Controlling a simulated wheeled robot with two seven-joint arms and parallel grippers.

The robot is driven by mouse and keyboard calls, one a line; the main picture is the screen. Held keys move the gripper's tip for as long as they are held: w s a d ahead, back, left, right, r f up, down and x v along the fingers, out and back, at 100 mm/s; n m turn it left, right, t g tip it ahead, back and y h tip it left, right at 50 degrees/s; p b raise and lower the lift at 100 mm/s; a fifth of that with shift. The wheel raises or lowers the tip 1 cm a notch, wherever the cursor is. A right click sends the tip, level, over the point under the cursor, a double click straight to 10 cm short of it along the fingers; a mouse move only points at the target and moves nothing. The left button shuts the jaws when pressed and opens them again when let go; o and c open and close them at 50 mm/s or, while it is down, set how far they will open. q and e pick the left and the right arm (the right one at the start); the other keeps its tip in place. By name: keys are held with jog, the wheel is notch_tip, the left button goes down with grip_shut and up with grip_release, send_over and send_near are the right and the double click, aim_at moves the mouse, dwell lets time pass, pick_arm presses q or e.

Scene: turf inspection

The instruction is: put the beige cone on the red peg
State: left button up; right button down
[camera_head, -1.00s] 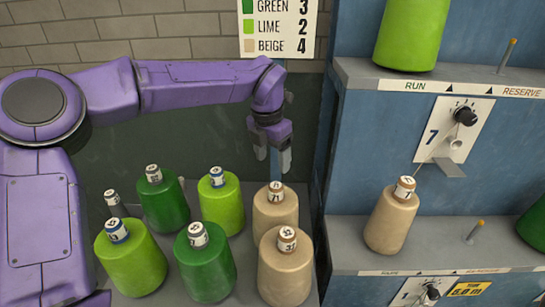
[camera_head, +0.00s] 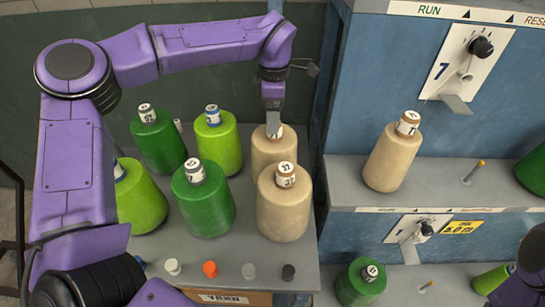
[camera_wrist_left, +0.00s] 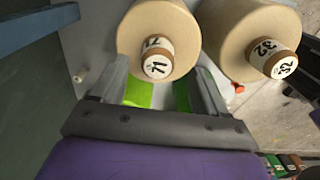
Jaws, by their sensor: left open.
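Three beige cones show in the head view: a back one (camera_head: 272,152) and a front one (camera_head: 284,212) on the table, and one on the rack shelf (camera_head: 390,160). My left gripper (camera_head: 272,122) is open, pointing down at the top of the back cone. In the left wrist view its fingers (camera_wrist_left: 160,88) lie either side of that cone's label, marked 71; contact is unclear. The front cone, marked 32, is beside it at right. A small red-orange peg-like piece (camera_head: 210,269) stands at the table's front edge. My right gripper is out of view.
Dark green and lime cones (camera_head: 203,205) stand left of the beige ones. White, grey and black small pieces (camera_head: 288,272) line the table front. The blue rack (camera_head: 345,243) rises at right, with an orange-tipped peg (camera_head: 474,173) on its shelf.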

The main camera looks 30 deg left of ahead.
pick_arm(q)
notch_tip(320, 180, down, 4)
jog(key=shift+w+r, duration=0.15)
jog(key=shift+r, duration=0.1)
grip_shut()
jog(key=shift+r, duration=0.15)
jog(key=shift+r, duration=0.1)
